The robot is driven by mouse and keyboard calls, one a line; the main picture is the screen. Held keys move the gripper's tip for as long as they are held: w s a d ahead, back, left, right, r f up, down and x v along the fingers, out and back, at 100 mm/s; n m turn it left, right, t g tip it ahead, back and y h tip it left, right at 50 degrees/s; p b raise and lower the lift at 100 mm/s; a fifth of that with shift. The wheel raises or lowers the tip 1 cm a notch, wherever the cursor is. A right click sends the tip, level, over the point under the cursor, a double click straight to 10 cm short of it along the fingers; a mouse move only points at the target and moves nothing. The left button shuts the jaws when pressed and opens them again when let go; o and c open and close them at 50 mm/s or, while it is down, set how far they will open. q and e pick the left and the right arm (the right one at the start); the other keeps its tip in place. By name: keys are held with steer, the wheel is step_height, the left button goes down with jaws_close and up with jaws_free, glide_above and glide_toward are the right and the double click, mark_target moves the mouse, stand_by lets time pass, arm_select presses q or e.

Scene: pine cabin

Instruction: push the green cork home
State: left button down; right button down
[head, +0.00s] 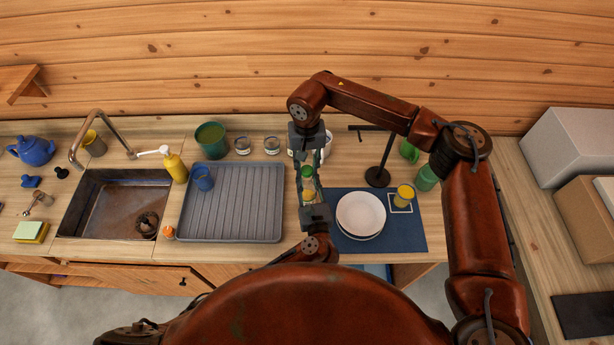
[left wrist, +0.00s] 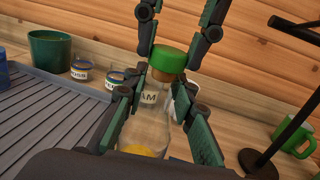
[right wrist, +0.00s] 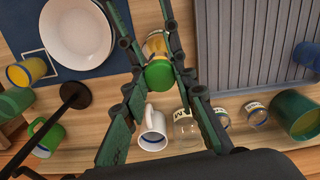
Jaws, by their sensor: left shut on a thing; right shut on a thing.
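The green cork (head: 307,171) has a green top and a brown lower part, which shows in the left wrist view (left wrist: 168,62). My right gripper (head: 306,160) reaches in from the back and is shut on the green cork, also visible in the right wrist view (right wrist: 158,77). My left gripper (head: 310,200) is shut on a clear glass jar (left wrist: 147,128) with yellow contents, directly below the cork. Brown cork shows between the green top and the jar. Fingers partly hide the jar's mouth, so I cannot tell how deep the cork sits.
A grey draining board (head: 232,205) with a blue cup (head: 203,178) lies left. White plates (head: 361,214) and a yellow cup (head: 404,196) stand on a blue mat (head: 415,240) at right. A black stand (head: 378,177), labelled jars (head: 272,146) and a white mug (right wrist: 152,130) are behind.

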steer(key=shift+f, duration=0.35)
stand_by(0.3)
steer(key=shift+f, duration=0.3)
steer(key=shift+r, duration=0.1)
steer(key=shift+r, duration=0.55)
steer(key=shift+f, duration=0.25)
stand_by(1.1)
steer(key=shift+f, duration=0.35)
steer(key=shift+f, duration=0.1)
steer(key=shift+r, duration=0.65)
